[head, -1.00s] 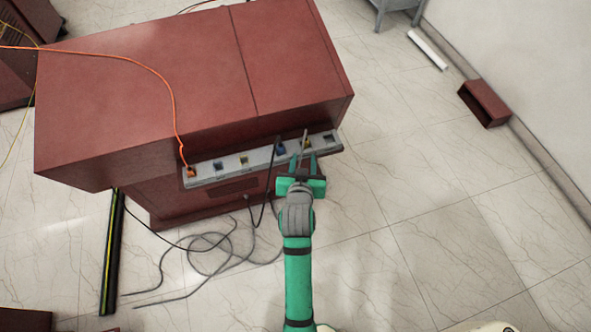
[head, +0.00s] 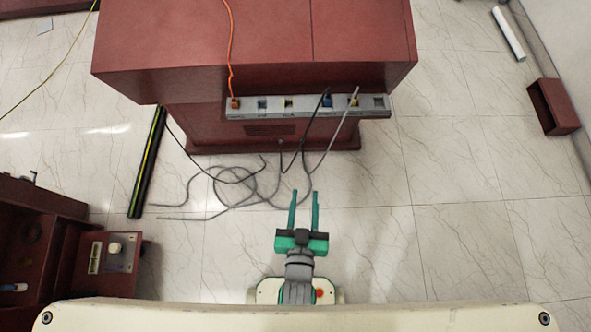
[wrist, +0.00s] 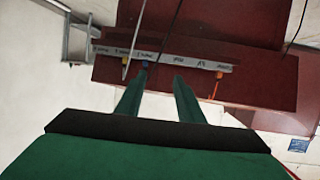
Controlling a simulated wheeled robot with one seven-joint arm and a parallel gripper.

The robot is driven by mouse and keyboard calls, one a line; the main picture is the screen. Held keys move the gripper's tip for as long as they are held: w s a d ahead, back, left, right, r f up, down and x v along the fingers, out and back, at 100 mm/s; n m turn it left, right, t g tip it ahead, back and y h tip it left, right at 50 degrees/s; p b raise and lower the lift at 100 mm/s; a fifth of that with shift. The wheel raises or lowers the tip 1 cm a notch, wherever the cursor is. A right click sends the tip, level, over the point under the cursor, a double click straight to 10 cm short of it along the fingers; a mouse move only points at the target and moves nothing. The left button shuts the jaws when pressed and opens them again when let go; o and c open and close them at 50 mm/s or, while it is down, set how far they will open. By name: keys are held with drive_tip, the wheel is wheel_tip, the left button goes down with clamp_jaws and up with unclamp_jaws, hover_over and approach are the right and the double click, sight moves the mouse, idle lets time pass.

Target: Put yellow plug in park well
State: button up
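A long grey strip (head: 308,111) with a row of square wells runs along the front of the red cabinet. A small yellow plug (head: 354,101) with a grey cable sits near its right end. The strip's labels are too small to read, so I cannot tell which is the park well. My gripper (head: 303,194) is open and empty, apart from the strip, over the floor in front. In the wrist view its fingers (wrist: 162,76) are spread below the strip (wrist: 182,61).
An orange plug (head: 234,103) and a blue plug (head: 327,100) sit in the strip. The rightmost well (head: 379,102) looks dark and empty. Loose cables (head: 225,185) lie on the floor. Red equipment (head: 105,265) stands at lower left.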

drive_tip(key=s+a+r, duration=0.1)
drive_tip(key=s+r, duration=0.2)
drive_tip(key=s, duration=0.2)
drive_tip(key=s+a+r+n+y, duration=0.1)
drive_tip(key=s+r, duration=0.1)
drive_tip(key=s, duration=0.3)
drive_tip(key=shift+s+a+r+t, duration=0.2)
drive_tip(key=shift+s+r+t, duration=0.1)
drive_tip(key=shift+r+t, duration=0.1)
idle(0.6)
